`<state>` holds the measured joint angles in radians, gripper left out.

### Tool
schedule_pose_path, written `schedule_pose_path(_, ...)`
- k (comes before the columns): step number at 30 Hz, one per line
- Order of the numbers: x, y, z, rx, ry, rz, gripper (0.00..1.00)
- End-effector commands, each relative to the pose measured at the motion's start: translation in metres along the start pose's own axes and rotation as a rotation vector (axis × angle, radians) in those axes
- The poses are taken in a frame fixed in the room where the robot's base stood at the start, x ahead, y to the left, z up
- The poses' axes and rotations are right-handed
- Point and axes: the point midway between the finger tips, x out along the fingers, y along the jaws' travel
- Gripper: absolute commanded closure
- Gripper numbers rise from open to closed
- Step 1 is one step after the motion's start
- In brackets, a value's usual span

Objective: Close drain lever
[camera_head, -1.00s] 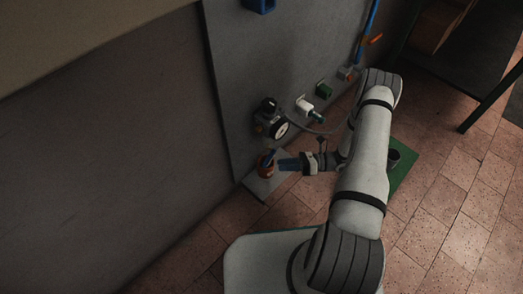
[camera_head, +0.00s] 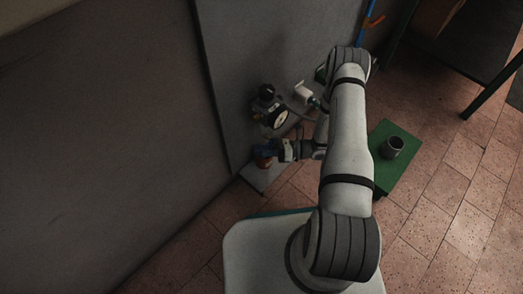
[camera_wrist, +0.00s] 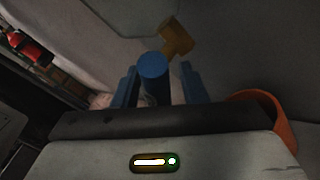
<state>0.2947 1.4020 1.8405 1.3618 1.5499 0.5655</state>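The drain lever appears to be the blue rounded bar (camera_wrist: 154,72) in the wrist view. It stands between the two blue fingers of my gripper (camera_wrist: 158,88), with a visible gap on the right side, so the gripper looks open around it. I cannot tell whether the left finger touches it. An orange round part (camera_wrist: 265,112) is at the right in the wrist view. In the head view my gripper (camera_head: 272,151) is at the orange part (camera_head: 262,162) low by the grey panel, and largely hides the lever.
A black device with a round gauge (camera_head: 278,118) is mounted on the grey panel (camera_head: 250,50) just above my gripper. A white fitting (camera_head: 303,92) is to its right. A dark table (camera_head: 450,60) is at the upper right.

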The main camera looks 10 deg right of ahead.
Motion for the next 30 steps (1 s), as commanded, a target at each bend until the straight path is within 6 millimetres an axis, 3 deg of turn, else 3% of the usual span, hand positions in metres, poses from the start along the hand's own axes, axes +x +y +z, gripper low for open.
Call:
schedule_pose_path(5, 0.0001, 0.0002, 0.0002, 0.000, 0.000, 0.000, 0.61)
schedule_pose_path(19, 0.0005, 0.0002, -0.0001, 0.000, 0.001, 0.002, 1.00)
schedule_pose_path(30, 0.0008, 0.0006, -0.0004, 0.001, 0.001, 0.003, 1.00)
